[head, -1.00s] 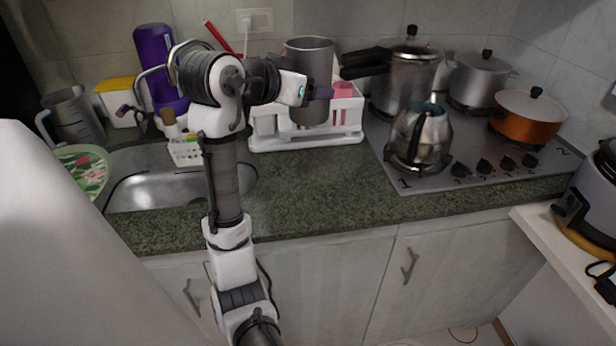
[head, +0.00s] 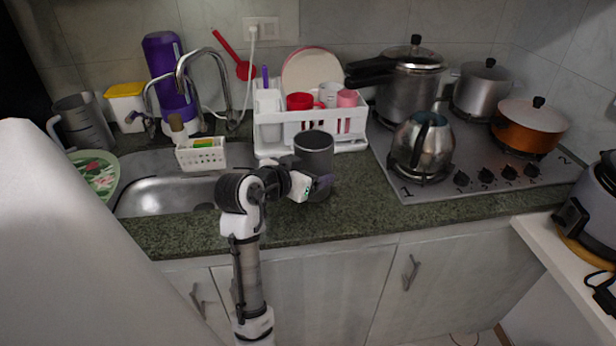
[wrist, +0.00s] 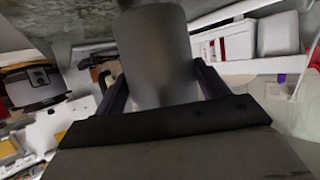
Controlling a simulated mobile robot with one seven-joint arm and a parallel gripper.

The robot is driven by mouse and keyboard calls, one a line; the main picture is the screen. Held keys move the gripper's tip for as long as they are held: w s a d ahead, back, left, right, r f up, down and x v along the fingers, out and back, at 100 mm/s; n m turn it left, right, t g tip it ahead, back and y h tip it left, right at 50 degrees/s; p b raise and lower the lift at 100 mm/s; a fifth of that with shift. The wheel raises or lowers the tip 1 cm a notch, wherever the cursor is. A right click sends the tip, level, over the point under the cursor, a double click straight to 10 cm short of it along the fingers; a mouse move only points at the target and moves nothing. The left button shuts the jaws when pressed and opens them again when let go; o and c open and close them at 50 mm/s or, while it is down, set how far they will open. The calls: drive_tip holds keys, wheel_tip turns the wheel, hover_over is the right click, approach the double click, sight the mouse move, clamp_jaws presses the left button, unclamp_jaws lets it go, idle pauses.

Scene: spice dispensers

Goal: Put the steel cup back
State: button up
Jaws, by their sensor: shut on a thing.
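The steel cup (head: 314,150) is a tall grey cylinder, upright in front of the white dish rack (head: 352,144). My gripper (head: 322,184) is shut on the lower part of its body. In the wrist view the cup (wrist: 155,48) stands between the two dark fingers of my gripper (wrist: 165,90). Its base is partly hidden by my gripper, and I cannot tell whether it touches the counter (head: 370,210).
The rack holds a plate (head: 310,72), a red cup (head: 299,101) and a pink cup (head: 347,98). A kettle (head: 422,150) and pots stand on the stove at the right. The sink (head: 165,190) lies at the left. Counter right of the cup is clear.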

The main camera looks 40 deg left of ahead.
drive_tip(key=shift+f, duration=0.95)
drive_tip(key=shift+f, duration=0.1)
drive_tip(key=shift+f, duration=0.15)
drive_tip(key=o, duration=1.2)
drive_tip(key=shift+c, duration=0.2)
